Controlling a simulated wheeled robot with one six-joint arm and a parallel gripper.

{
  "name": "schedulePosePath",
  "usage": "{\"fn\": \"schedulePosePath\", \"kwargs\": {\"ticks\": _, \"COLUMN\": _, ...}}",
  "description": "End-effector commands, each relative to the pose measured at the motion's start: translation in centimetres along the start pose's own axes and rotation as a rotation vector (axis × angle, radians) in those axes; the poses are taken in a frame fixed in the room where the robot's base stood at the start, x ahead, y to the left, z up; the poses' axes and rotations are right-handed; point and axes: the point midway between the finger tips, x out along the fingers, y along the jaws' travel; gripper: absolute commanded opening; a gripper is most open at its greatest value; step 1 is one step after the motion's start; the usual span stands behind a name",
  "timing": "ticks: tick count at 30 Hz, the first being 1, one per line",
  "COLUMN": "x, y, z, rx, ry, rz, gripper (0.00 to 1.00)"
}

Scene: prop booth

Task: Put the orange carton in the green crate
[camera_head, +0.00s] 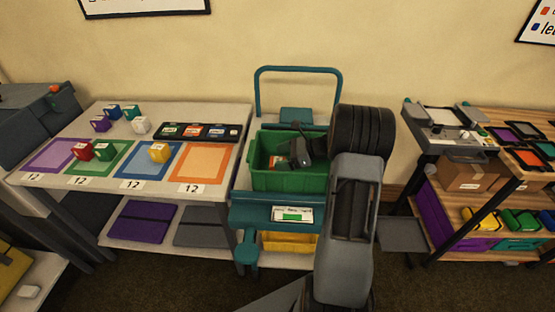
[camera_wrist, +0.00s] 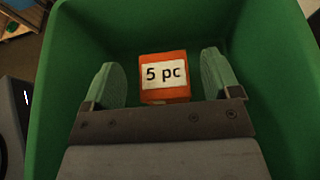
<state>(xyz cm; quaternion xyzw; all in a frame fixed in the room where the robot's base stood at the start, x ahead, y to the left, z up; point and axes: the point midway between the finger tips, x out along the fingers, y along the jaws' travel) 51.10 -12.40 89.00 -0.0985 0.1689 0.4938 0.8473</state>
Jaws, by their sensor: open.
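The green crate (camera_head: 290,182) stands on a teal cart in the middle of the head view. In the wrist view its green walls (camera_wrist: 70,60) surround the view. The orange carton (camera_wrist: 164,93), with a white "5 pc" label, is inside the crate between my two fingers. My gripper (camera_wrist: 168,80) is open, with a gap between each finger and the carton. In the head view my gripper (camera_head: 300,155) reaches down into the crate, and a small orange patch of the carton (camera_head: 275,161) shows beside it.
A table (camera_head: 226,130) on the left holds coloured mats, several small cubes and a dark tray (camera_head: 198,132). A yellow bin (camera_head: 285,243) sits on the cart's lower shelf. A wooden rack (camera_head: 480,220) with boxes stands at the right. The crate's walls are close around my gripper.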

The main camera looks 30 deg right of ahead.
Motion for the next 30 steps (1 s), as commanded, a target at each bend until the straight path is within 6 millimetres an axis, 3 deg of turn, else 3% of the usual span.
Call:
{"fn": "schedulePosePath", "kwargs": {"ticks": 6, "x": -3.4, "y": -0.1, "z": 0.0, "rx": -0.002, "ry": 0.0, "rz": -0.003, "gripper": 0.83}}
{"fn": "schedulePosePath", "kwargs": {"ticks": 12, "x": -5.1, "y": 0.0, "z": 0.0, "rx": 0.0, "ry": 0.0, "rz": -0.001, "gripper": 0.83}}
{"fn": "schedulePosePath", "kwargs": {"ticks": 30, "x": -5.4, "y": 0.0, "z": 0.0, "rx": -0.001, "ry": 0.0, "rz": 0.0, "gripper": 0.83}}
